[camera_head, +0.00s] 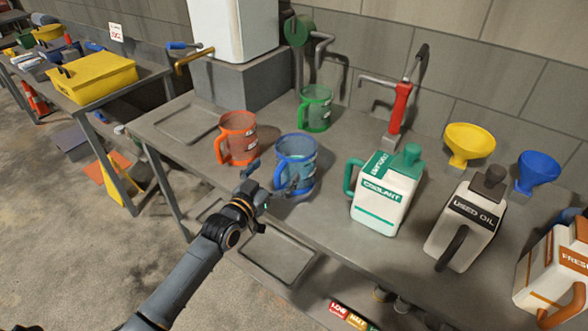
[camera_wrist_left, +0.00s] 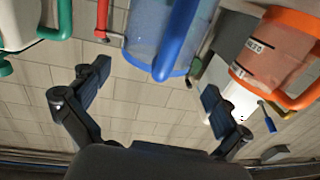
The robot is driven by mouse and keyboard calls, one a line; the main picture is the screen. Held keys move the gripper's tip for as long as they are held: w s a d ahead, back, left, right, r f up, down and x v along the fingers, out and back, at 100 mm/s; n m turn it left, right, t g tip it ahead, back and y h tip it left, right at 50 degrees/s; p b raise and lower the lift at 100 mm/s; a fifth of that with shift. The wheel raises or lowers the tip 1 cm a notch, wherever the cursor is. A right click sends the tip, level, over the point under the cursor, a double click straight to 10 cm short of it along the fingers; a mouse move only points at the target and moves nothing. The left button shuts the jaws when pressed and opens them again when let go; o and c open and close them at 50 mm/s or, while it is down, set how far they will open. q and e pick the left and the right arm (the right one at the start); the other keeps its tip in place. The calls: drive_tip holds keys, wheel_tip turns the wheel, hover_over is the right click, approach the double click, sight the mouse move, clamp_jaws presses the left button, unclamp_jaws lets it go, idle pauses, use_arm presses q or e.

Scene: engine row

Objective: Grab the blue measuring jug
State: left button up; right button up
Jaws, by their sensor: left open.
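The blue measuring jug (camera_head: 299,160) stands upright on the grey workbench (camera_head: 335,215), near its front edge. Its handle is on its left side. In the left wrist view the jug (camera_wrist_left: 150,35) is ahead and above, with its blue handle facing me. My left gripper (camera_head: 267,181) is just in front and left of the jug, close to the handle. In the left wrist view my left gripper (camera_wrist_left: 155,88) has its fingers spread wide with nothing between them. Whether a finger touches the jug I cannot tell. My right gripper is not in view.
An orange jug (camera_head: 238,137) stands close at the left and a green jug (camera_head: 315,108) behind. A white coolant container (camera_head: 386,190) stands to the right, then a used oil container (camera_head: 467,222). A red hand pump (camera_head: 399,108) is behind. A lower shelf lies under the bench.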

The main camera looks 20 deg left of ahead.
sight(285, 160)
use_arm(q)
drive_tip(key=shift+w+d+r, duration=0.1)
drive_tip(key=shift+w, duration=0.15)
drive_tip(key=shift+p+x, duration=0.6)
drive_tip(key=shift+x, duration=1.8)
drive_tip(key=shift+s, duration=0.1)
drive_tip(key=shift+c, duration=0.2)
drive_tip(key=c, duration=1.4)
drive_tip(key=shift+c, duration=1.4)
drive_tip(key=shift+r, duration=0.15)
